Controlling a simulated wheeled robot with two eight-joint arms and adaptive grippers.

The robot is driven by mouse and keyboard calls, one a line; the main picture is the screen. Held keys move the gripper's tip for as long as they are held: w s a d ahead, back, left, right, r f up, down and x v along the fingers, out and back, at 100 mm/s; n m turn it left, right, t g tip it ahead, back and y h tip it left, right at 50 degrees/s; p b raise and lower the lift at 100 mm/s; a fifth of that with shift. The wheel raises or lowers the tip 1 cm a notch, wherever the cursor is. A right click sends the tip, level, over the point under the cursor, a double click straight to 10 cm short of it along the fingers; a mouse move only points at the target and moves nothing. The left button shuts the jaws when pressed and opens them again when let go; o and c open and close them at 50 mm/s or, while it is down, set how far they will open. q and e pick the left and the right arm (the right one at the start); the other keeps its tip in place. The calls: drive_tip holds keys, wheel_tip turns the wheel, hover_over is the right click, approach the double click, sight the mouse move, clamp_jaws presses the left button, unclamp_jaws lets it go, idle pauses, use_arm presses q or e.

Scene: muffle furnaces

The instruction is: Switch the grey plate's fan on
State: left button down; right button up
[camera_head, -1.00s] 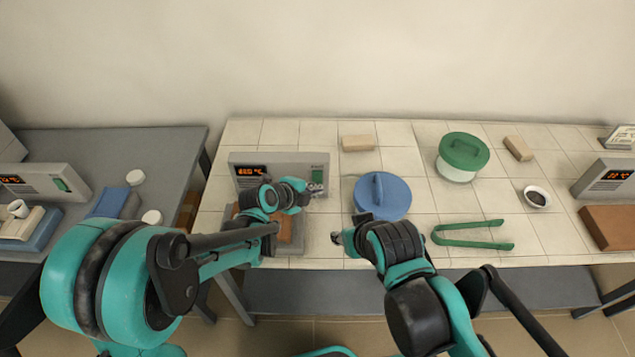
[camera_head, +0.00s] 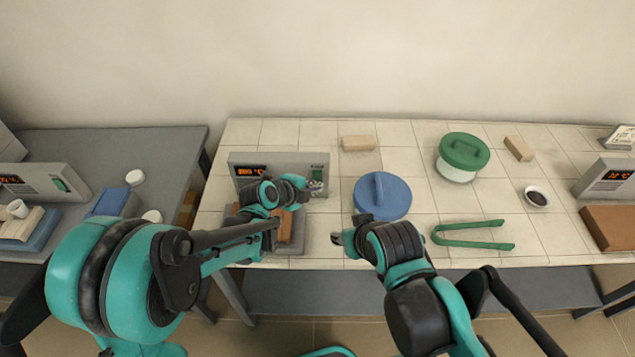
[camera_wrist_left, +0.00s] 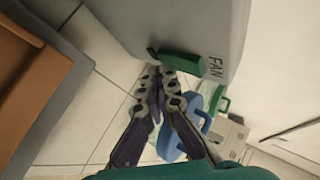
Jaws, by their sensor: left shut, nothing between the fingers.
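The grey plate (camera_head: 290,248) stands on the tiled table at the left, with a brown block (camera_head: 285,228) on it. Its upright panel (camera_head: 280,160) has a lit orange display (camera_head: 251,171). In the left wrist view, the green fan switch (camera_wrist_left: 182,65) sits beside the word FAN on the panel. My left gripper (camera_head: 318,187) is shut and empty at the panel's right part. In the wrist view its fingertips (camera_wrist_left: 162,75) are right at the switch; I cannot tell whether they touch it. My right gripper (camera_head: 340,238) hangs over the table's front; its fingers are too small to read.
A blue lidded pot (camera_head: 383,200) stands just right of the plate. Green tongs (camera_head: 470,244), a green-lidded pot (camera_head: 461,165) and a small dark-filled bowl (camera_head: 537,197) are further right. A beige block (camera_head: 358,143) lies behind. Other panels stand at both sides.

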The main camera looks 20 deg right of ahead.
idle(0.4)
use_arm(q)
drive_tip(key=shift+s+a+r, duration=0.1)
drive_tip(key=shift+s+a, duration=0.1)
drive_tip(key=shift+s, duration=0.5)
drive_tip(key=shift+s+a+r, duration=0.1)
drive_tip(key=shift+s+a, duration=0.15)
drive_tip(key=shift+s, duration=0.55)
drive_tip(key=shift+s+a+r, duration=0.1)
drive_tip(key=shift+s+a, duration=0.1)
drive_tip(key=shift+s, duration=0.55)
drive_tip(key=shift+s+a+r, duration=0.1)
drive_tip(key=shift+s+a, duration=0.15)
drive_tip(key=shift+s, duration=0.55)
